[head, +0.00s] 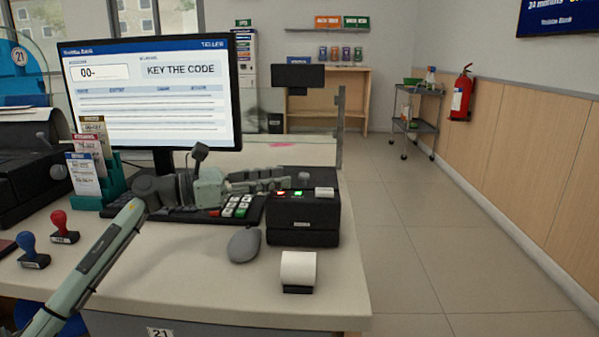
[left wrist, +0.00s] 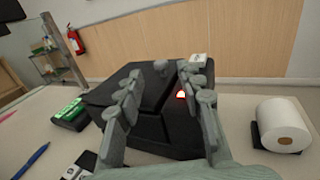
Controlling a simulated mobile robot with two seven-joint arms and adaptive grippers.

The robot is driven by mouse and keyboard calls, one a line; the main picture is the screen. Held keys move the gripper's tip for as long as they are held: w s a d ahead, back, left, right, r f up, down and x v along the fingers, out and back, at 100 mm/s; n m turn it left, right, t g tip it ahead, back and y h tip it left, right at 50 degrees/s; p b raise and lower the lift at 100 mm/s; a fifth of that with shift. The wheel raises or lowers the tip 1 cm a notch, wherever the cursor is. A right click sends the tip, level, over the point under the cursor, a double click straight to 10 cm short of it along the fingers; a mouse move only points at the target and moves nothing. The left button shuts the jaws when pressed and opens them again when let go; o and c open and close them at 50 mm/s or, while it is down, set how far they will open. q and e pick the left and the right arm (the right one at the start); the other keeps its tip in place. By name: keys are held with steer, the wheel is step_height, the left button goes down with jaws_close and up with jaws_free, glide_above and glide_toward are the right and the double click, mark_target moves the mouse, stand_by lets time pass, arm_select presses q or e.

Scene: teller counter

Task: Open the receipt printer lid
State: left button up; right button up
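The receipt printer (head: 303,222) is a black box near the right end of the counter. Its lid looks shut. A small grey knob and a white piece show on top, along with red and green lights. In the left wrist view the printer (left wrist: 150,128) fills the middle, behind my fingers. My left gripper (head: 280,180) reaches in from the left at about the height of the printer's top. In the wrist view its two fingers (left wrist: 160,74) are spread apart, with nothing between them; the grey knob (left wrist: 161,66) shows beyond the gap. I cannot tell if they touch the printer. My right gripper is not in view.
A white paper roll (head: 298,267) stands in front of the printer, near the counter's edge. A grey mouse (head: 244,245) and a keypad with green keys (head: 238,206) lie to the left. The monitor (head: 152,95) stands behind my arm.

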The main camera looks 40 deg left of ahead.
mark_target(304, 174)
arm_select(q)
steer(key=p+x, duration=0.1)
steer(key=x, duration=0.4)
steer(key=shift+w+d+r, duration=0.15)
steer(key=shift+w+r, duration=0.05)
steer(key=shift+w+d+f, duration=0.15)
steer(key=shift+w+d, duration=0.25)
steer(key=shift+w, duration=0.15)
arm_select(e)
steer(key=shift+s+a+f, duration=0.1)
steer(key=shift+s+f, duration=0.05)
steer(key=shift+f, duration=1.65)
arm_select(q)
jaws_close()
